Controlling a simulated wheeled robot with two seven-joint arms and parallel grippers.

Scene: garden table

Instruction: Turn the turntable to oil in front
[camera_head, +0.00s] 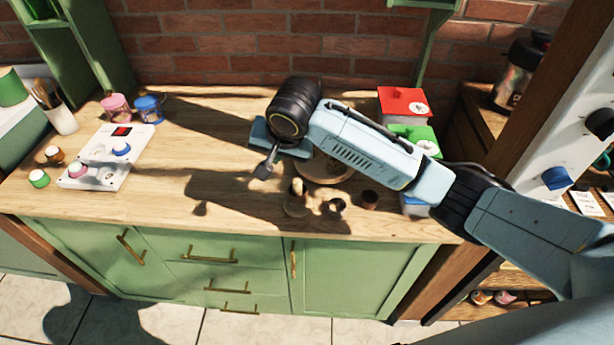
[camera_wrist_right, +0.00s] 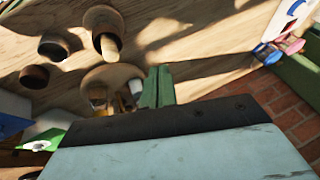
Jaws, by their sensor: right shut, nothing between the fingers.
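The turntable (camera_head: 325,170) is a round wooden disc on the counter, partly hidden under my right arm. In the right wrist view the turntable (camera_wrist_right: 112,76) shows beside the fingers, with several small items on it, one amber (camera_wrist_right: 127,101). They are too small and shaded to tell which is the oil. My right gripper (camera_head: 263,173) is to the left of the turntable in the head view, with its fingers together and empty. The fingers also show in the right wrist view (camera_wrist_right: 158,73), near the disc's edge; I cannot tell whether they touch it. My left gripper is not in view.
In front of the turntable stand a wooden piece with a peg (camera_head: 297,196) and two small cups (camera_head: 337,205) (camera_head: 370,199). Red (camera_head: 404,102) and green (camera_head: 414,136) boxes stand to the right. A white panel (camera_head: 104,158) lies left. The counter's middle left is clear.

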